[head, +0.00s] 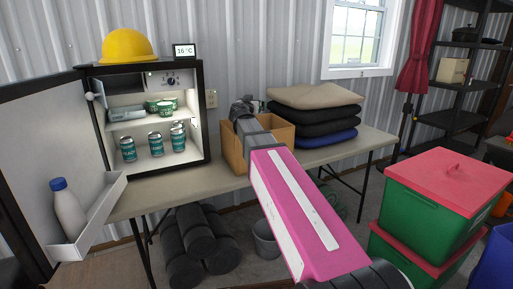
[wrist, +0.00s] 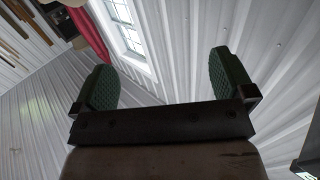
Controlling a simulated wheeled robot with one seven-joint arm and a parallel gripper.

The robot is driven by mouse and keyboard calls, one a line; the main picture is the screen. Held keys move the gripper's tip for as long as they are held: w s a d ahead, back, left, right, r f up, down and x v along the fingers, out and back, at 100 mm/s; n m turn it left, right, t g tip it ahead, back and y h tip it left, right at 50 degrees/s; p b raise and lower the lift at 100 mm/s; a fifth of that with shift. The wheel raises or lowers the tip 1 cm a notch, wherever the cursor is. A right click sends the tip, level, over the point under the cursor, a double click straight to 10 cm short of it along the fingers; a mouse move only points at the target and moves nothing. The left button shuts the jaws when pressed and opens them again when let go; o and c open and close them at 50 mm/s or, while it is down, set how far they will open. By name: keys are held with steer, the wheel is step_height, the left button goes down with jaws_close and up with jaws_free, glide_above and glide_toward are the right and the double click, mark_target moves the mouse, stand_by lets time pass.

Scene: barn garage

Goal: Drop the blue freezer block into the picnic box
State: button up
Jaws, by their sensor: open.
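The small fridge (head: 207,120) stands on the table with its door (head: 50,150) swung open to the left. A flat grey-blue item (head: 126,114) lies on its upper shelf; I cannot tell whether it is the blue freezer block. No clearly blue block shows. A brown open-topped box (head: 284,132) stands on the table right of the fridge, partly behind my arm; I cannot tell if it is the picnic box. My gripper (head: 246,106) is open and raised in front of this box. In the wrist view my gripper (wrist: 160,78) has its two green pads wide apart with nothing between them.
Several teal cans (head: 155,144) and green tins (head: 163,105) stand in the fridge. A white bottle (head: 68,210) sits in the door rack. Folded cloths (head: 315,115) lie at the table's right. Green crates with red lids (head: 437,205) stand at right. Black rolls (head: 195,240) lie under the table.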

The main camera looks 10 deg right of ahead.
steer(key=s+a+r, duration=0.6)
steer(key=a+r, duration=0.1)
steer(key=a, duration=0.2)
steer(key=shift+s+a, duration=0.2)
steer(key=shift+a, duration=0.2)
steer(key=shift+s, duration=0.1)
